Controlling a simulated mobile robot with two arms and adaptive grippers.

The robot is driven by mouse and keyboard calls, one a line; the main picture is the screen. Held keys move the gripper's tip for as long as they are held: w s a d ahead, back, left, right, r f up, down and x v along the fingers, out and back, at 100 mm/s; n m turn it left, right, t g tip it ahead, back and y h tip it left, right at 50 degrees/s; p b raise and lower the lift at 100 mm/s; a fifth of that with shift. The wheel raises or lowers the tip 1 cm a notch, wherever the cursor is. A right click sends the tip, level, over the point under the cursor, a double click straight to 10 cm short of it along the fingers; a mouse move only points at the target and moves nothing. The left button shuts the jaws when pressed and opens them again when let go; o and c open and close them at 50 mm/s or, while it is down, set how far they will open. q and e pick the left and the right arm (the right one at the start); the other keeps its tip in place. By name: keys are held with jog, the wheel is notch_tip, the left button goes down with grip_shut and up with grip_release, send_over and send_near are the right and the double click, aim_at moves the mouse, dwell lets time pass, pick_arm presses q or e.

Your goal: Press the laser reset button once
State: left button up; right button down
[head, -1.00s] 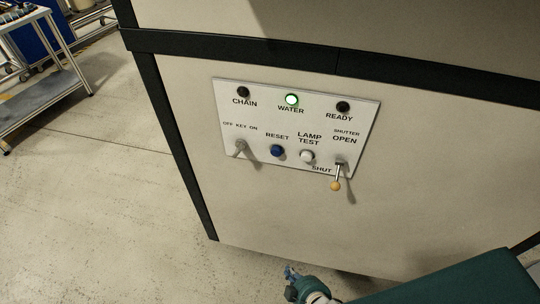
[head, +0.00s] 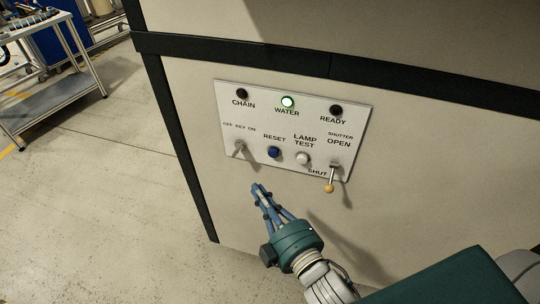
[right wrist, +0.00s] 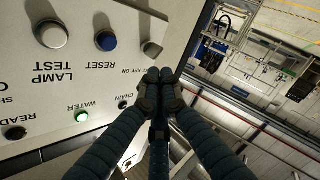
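The blue reset button (head: 273,152) sits on a white control panel (head: 222,100) on the cabinet front, under the word RESET. It also shows in the right wrist view (right wrist: 106,41), upside down. My right gripper (head: 259,188) is below and a little left of the button in the head view, apart from the panel as far as I can tell. In the right wrist view its fingertips (right wrist: 160,92) are drawn together with nothing between them. My left gripper is not in view.
A white lamp test button (head: 303,158) is close right of reset, with a shutter lever (head: 330,180) beyond it. A key switch (head: 239,148) is to the left. The water lamp (head: 288,102) glows green; chain and ready lamps are dark. A cart (head: 60,92) stands far left.

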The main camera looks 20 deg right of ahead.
aim_at(273, 152)
jog(key=shift+w+r, duration=0.1)
dwell(0.3)
jog(key=w+d+p, duration=0.1)
jog(key=w+d, duration=0.4)
jog(key=w, duration=0.2)
dwell(0.3)
jog(key=shift+w+d, duration=0.1)
dwell(1.2)
jog(key=shift+w+d, duration=0.2)
jog(key=shift+w, duration=0.1)
